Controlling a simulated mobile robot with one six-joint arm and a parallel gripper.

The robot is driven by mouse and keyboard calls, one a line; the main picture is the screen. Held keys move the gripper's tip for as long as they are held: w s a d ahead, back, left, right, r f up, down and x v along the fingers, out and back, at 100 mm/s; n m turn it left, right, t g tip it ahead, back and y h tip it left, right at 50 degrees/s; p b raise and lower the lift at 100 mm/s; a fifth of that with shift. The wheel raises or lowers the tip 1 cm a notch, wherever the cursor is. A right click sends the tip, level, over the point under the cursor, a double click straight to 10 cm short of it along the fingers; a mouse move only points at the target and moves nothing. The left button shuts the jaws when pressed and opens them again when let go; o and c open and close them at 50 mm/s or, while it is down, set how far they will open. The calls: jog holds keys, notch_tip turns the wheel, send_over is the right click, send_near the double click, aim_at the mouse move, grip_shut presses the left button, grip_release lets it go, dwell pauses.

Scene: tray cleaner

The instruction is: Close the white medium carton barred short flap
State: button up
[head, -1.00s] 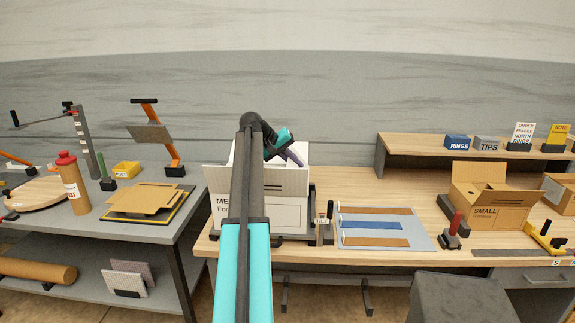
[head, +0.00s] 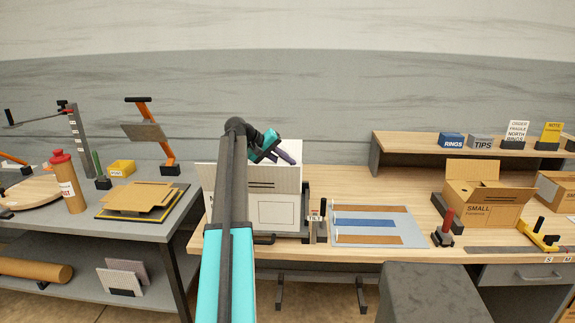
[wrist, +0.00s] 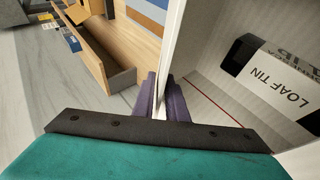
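The white medium carton (head: 262,213) stands open on the wooden bench, left of the striped mat. A white flap with dark bars (head: 287,186) shows on its near side, and another white flap (head: 208,177) sticks out at its left. My gripper (head: 291,156), teal with purple fingers, is above the carton opening, behind the barred flap's top edge. In the wrist view, the purple fingers (wrist: 160,98) are close together, with an upright white panel (wrist: 176,40) at the gap; I cannot tell if they grip it. Right of that panel is a loaf tin label (wrist: 282,85).
A dark stand with a tilt label (head: 315,222) is at the carton's right, beside the striped mat (head: 374,239). A small brown carton (head: 480,210) stands farther right. A raised shelf (head: 420,141) runs along the back. My arm hides part of the carton.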

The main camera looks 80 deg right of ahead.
jog(key=shift+o, duration=0.6)
jog(key=shift+r, duration=0.1)
jog(key=b+v, duration=0.2)
jog(key=v, duration=1.1)
jog(key=shift+w+a+b, duration=0.2)
jog(key=shift+w+b, duration=0.05)
jog(key=shift+b, duration=0.1)
jog(key=shift+r, duration=0.15)
